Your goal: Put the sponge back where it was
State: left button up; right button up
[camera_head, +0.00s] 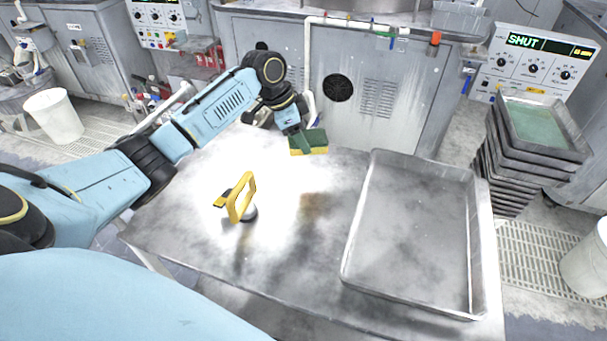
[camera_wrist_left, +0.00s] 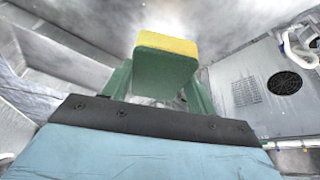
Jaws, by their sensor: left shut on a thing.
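The sponge (camera_head: 309,150), yellow below and dark green on top, is held in my left gripper (camera_head: 300,136) near the back edge of the metal table. In the left wrist view the sponge (camera_wrist_left: 166,62) sits between the two green fingers of the left gripper (camera_wrist_left: 158,88), which is shut on it. Whether the sponge touches the table cannot be told. A faint brown patch (camera_head: 313,204) lies on the table in front of it. My right gripper does not show in either view.
A yellow-handled tool (camera_head: 241,197) stands on the table (camera_head: 290,262) at left. A large empty metal tray (camera_head: 408,235) fills the right side. Stacked trays (camera_head: 510,165) stand beyond the table at right, and white buckets stand on the floor. The table's middle is clear.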

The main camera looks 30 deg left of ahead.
pick_arm(q)
jog(key=shift+w+a+f+m, duration=0.35)
jog(key=shift+a+f, duration=0.1)
jog(key=shift+a, duration=0.25)
notch_tip(320, 180, down, 7)
jog(key=shift+a+r+b, duration=0.1)
jog(key=shift+r+b, duration=0.1)
jog(key=shift+b, duration=0.25)
jog(key=shift+f, duration=1.65)
jog(key=shift+f+b, duration=0.15)
jog(key=shift+b, duration=0.2)
jog(key=o, duration=0.9)
